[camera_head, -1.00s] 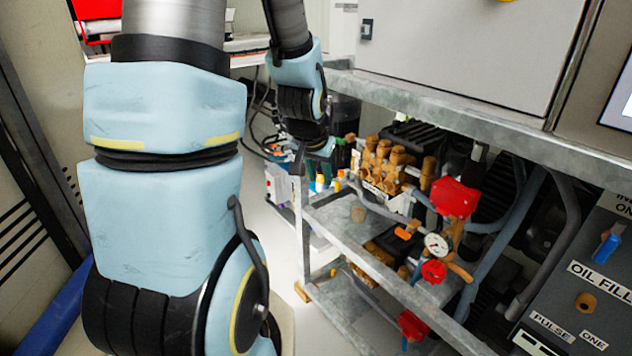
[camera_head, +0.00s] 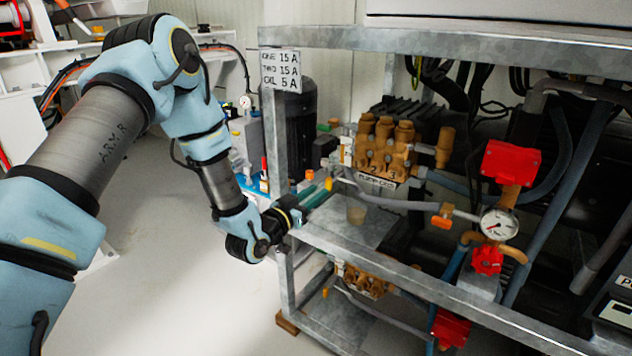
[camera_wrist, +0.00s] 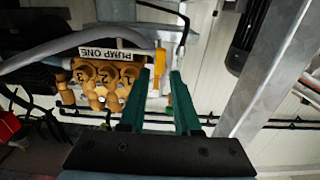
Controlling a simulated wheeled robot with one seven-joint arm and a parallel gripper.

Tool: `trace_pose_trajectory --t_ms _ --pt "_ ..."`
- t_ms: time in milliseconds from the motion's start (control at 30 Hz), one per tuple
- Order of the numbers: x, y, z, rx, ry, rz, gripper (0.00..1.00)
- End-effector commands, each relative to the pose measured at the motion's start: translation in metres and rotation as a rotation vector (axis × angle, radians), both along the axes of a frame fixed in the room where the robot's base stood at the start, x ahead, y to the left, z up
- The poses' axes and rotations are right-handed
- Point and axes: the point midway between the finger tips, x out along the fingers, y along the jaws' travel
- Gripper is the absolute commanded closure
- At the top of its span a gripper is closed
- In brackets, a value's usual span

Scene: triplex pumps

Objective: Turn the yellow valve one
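My gripper (camera_head: 316,194) reaches in from the left at the front left of the upper pump shelf. Its two green fingers are apart and look empty in the wrist view (camera_wrist: 161,76). A small yellow piece (camera_head: 328,184), which looks like the valve handle, is at the fingertips in the head view. In the wrist view a narrow yellow-orange piece (camera_wrist: 160,57) shows between the fingertips, just beyond them. I cannot tell whether they touch. The brass pump (camera_head: 388,148) labelled PUMP ONE is right of the gripper; it also shows in the wrist view (camera_wrist: 104,78).
A galvanised frame post (camera_head: 274,130) stands close to my gripper. The shelf's front rail (camera_head: 400,270) runs below it. A pressure gauge (camera_head: 499,224), an orange handle (camera_head: 441,222) and a red valve wheel (camera_head: 487,260) are farther right. The floor (camera_head: 190,280) at left is clear.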

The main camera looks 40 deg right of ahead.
Motion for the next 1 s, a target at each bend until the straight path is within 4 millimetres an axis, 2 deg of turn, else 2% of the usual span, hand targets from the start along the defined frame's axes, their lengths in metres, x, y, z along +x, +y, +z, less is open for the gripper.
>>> trace_pose_trajectory --t_ms 300,500,700,933,1000 --pt "0.015 -0.056 0.001 0.001 -0.002 0.000 0.69" --pt "0.022 -0.082 0.000 0.001 -0.001 0.001 0.69" --pt "0.025 -0.091 0.000 0.003 0.001 0.002 0.69" --pt "0.025 -0.092 0.000 0.003 0.001 0.002 0.69" --pt "0.025 -0.091 0.000 0.003 0.001 0.002 0.77"
